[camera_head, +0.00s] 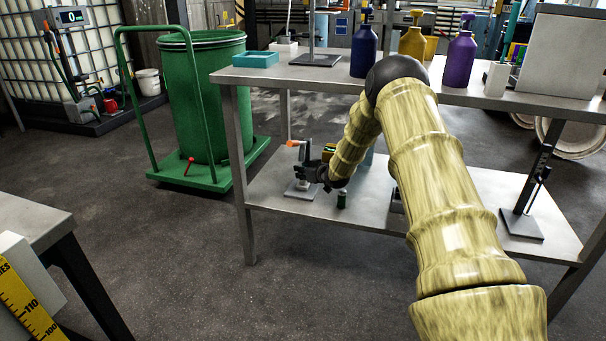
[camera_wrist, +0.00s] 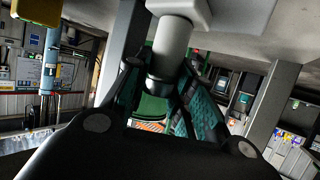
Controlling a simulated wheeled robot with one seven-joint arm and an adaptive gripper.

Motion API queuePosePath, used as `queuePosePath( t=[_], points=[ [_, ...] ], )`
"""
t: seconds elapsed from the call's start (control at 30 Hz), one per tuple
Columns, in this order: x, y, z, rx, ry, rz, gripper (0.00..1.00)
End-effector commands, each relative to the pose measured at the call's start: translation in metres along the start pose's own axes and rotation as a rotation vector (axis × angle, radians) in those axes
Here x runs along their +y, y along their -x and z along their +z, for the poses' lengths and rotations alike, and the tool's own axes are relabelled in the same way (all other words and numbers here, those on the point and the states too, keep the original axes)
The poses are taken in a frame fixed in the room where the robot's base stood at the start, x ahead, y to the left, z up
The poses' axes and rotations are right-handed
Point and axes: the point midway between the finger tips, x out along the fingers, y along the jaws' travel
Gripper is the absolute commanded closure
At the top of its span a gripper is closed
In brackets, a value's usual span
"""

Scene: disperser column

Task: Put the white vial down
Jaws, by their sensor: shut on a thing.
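My gripper (camera_head: 312,174) reaches in over the lower shelf (camera_head: 372,200) of the metal bench, near its left end. In the wrist view my gripper (camera_wrist: 162,88) is shut on the white vial (camera_wrist: 173,50), a pale cylinder with a dark band at one end. The vial stands between the two fingers, and a wider pale block adjoins its other end; I cannot tell whether they touch. In the head view the vial is hard to separate from a pale upright (camera_head: 303,156) with an orange part, above a grey base plate (camera_head: 297,190).
A small dark green bottle (camera_head: 342,200) stands on the lower shelf right of my gripper. A yellow item (camera_head: 329,152) is close behind it. A green barrel (camera_head: 205,95) on a trolley stands left of the bench. Bottles stand on the bench top (camera_head: 330,76).

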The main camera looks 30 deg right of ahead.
Motion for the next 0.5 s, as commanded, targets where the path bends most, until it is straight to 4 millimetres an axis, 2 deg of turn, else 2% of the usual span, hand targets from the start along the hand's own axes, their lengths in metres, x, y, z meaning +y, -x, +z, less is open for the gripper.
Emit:
queuePosePath(
  t=[0.23,0.27,0.3,0.5],
  points=[
    [-0.0001,-0.0007,0.0016,0.0,0.0,0.0,1.0],
    [-0.0001,-0.0008,0.0018,0.0,0.0,0.0,0.74],
    [-0.0001,-0.0007,0.0015,0.001,0.0,0.0,0.67],
    [0.0001,-0.0006,0.0016,0.0,0.0,0.0,0.67]
  ],
)
